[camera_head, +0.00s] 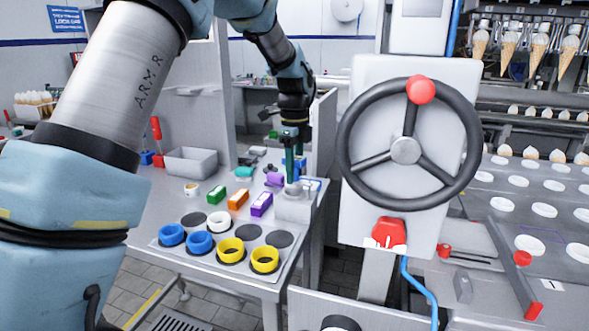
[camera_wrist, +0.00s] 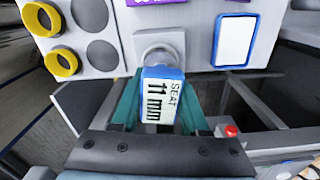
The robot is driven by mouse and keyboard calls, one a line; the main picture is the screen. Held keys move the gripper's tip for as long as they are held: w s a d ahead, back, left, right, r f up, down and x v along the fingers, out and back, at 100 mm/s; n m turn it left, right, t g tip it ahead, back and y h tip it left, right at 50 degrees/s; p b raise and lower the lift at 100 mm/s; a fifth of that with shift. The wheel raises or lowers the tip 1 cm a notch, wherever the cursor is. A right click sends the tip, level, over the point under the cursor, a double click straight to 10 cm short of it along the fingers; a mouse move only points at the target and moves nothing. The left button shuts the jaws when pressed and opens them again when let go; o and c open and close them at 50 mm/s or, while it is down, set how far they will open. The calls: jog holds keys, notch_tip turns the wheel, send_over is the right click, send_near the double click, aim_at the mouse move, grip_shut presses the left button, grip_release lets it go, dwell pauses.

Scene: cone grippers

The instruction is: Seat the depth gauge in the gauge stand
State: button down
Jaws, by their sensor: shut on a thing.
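My gripper (camera_head: 289,172) hangs over the right end of the table in the head view, above the gauge stand. In the wrist view its two green fingers (camera_wrist: 158,105) are shut on the depth gauge (camera_wrist: 160,95), a blue and white piece with a label reading "SEAT 11 mm". The gauge stand (camera_head: 294,208) is a pale block near the table's right edge; it also shows in the wrist view (camera_wrist: 178,42) with a round grey fitting on it. The gauge's far end is close to this fitting. I cannot tell whether they touch, and the gauge hides part of it.
Blue rings (camera_head: 171,235) and yellow rings (camera_head: 231,250) sit on a panel with dark round spots left of the stand. Green, orange and purple blocks (camera_head: 261,204) lie behind. A blue-edged white plate (camera_wrist: 235,40) is beside the stand. A large handwheel (camera_head: 405,150) stands to the right.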

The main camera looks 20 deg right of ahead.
jog(key=shift+c, duration=1.7)
grip_release()
notch_tip(320, 180, up, 11)
jog(key=shift+f+b, duration=0.1)
jog(key=shift+b, duration=0.9)
